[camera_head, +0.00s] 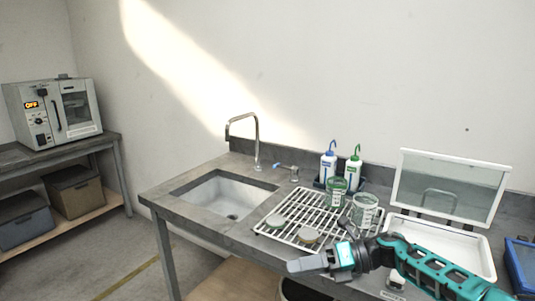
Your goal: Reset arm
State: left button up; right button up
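My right arm comes in from the lower right, teal with dark joints. Its gripper (306,264) points left, in front of the bench's front edge and below the wire rack. The grey fingers overlap from this side, so I cannot tell whether they are apart, and no held thing shows. My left gripper is not in view.
A wire rack (283,211) holds glass beakers (364,211) and round lids (308,235). Left of it is a sink (228,196) with a faucet (257,141). Two wash bottles (328,164) stand behind. An open-lidded white box (447,238) is right. An oven (55,110) sits far left.

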jog(key=s+a+f+m+t+y, duration=0.1)
jog(key=s+a+f+m+t, duration=0.45)
jog(key=m+t, duration=0.85)
jog(key=s+d+f+m+g+h, duration=0.1)
jog(key=s+d+f+m+h, duration=0.5)
jog(key=m, duration=0.7)
jog(key=s+d+f+m+g+h, duration=0.2)
jog(key=s+d+f+m+h, duration=0.5)
jog(key=s+m, duration=0.5)
jog(key=s+d+h, duration=0.1)
jog(key=d, duration=0.1)
jog(key=shift+d+f+m, duration=0.2)
jog(key=shift+d+m, duration=0.2)
